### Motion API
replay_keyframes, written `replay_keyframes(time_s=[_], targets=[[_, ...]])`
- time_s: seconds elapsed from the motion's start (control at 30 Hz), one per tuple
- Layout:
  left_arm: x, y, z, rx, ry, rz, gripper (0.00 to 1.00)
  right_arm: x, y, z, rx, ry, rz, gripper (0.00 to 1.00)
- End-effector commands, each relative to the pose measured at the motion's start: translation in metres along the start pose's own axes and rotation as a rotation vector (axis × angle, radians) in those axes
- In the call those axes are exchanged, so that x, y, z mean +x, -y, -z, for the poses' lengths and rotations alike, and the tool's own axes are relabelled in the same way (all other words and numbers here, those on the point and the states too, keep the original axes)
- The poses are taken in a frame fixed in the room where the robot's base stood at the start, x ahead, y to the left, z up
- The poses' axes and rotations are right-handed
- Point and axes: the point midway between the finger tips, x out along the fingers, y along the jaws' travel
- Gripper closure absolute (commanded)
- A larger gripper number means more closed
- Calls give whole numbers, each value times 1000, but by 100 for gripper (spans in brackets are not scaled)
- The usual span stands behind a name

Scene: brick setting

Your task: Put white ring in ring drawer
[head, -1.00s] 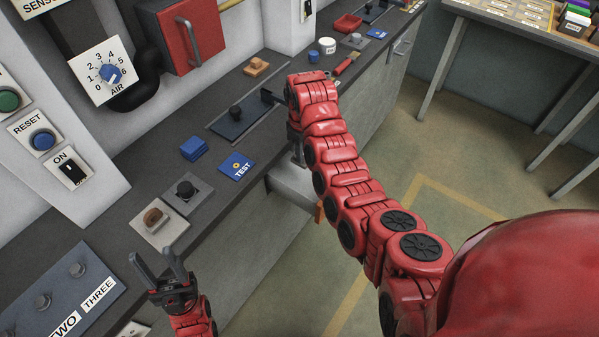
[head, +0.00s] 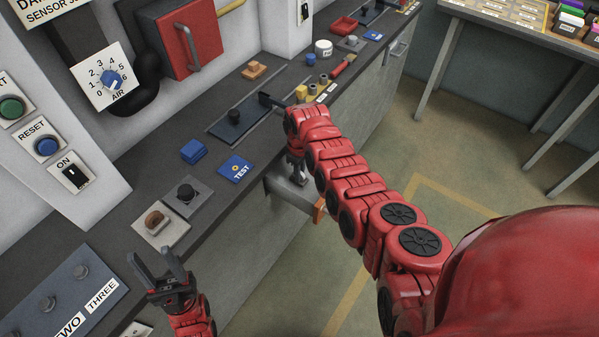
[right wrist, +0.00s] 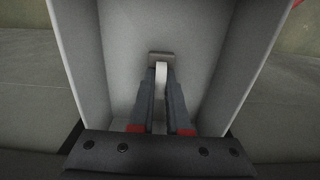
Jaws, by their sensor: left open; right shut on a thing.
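My right gripper (head: 297,176) reaches down into an open grey drawer (head: 284,192) under the bench edge. In the right wrist view its fingers (right wrist: 161,95) are shut on a thin white piece (right wrist: 161,75), seen edge-on, which looks like the white ring. The drawer's pale walls (right wrist: 245,60) stand on both sides of the fingers. A small grey block shows just beyond the fingertips; I cannot tell whether the ring touches it or the drawer floor. My left gripper (head: 155,257) is open and empty at the lower left, near the bench front.
The bench holds a blue TEST plate (head: 236,169), a blue block (head: 193,151), a black knob on a grey plate (head: 187,194) and a dark slide plate (head: 235,120). An orange piece (head: 319,209) is at the drawer's outer end. The floor beside the bench is clear.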

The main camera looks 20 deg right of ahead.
Motion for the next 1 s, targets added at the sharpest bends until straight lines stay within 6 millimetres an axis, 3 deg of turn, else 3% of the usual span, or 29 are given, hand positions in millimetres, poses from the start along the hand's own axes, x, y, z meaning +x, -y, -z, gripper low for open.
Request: replay_keyframes(time_s=[0.17,0.2,0.37,0.77,1.0], targets=[[-4,0,-1,0,0,0,50,4,0,0,0,0,0,100],[-4,0,-1,0,0,0,50,4,0,0,0,0,0,84],[-3,0,0,0,0,0,50,3,0,0,0,0,0,56],[0,0,0,0,0,0,50,-2,0,0,0,-1,-1,56],[-1,0,0,0,0,0,50,-27,-1,1,1,-5,-3,56]])
